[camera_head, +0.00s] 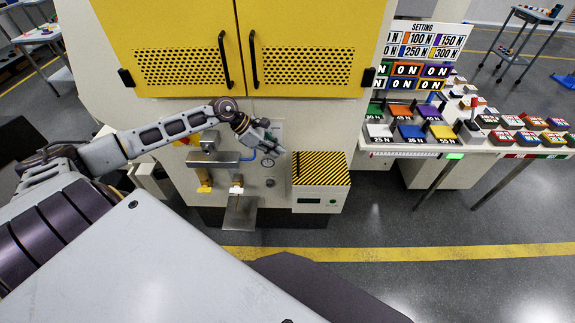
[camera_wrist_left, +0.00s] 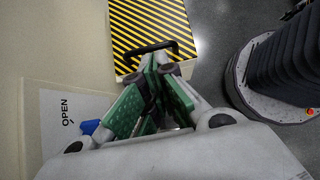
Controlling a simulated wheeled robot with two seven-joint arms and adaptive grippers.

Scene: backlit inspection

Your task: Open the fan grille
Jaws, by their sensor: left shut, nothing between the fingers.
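A yellow-and-black striped panel (camera_head: 322,168) tops a pale box on the front of the machine; I cannot tell if it is the fan grille. It also shows in the left wrist view (camera_wrist_left: 150,22), with a black handle (camera_wrist_left: 140,52) along its near edge. My left gripper (camera_head: 279,150) is shut and empty, just left of the striped panel. In the wrist view its green fingertips (camera_wrist_left: 160,62) appear close to the handle; contact is unclear. Above are two yellow doors with perforated grilles (camera_head: 180,66) (camera_head: 305,66) and black upright handles. My right gripper is not in view.
A plate marked OPEN (camera_wrist_left: 68,125) is left of the gripper in the wrist view. A metal fixture with a small tray (camera_head: 240,213) and a gauge stand left of the striped panel. A table of coloured blocks (camera_head: 420,130) is at right. Floor in front is clear.

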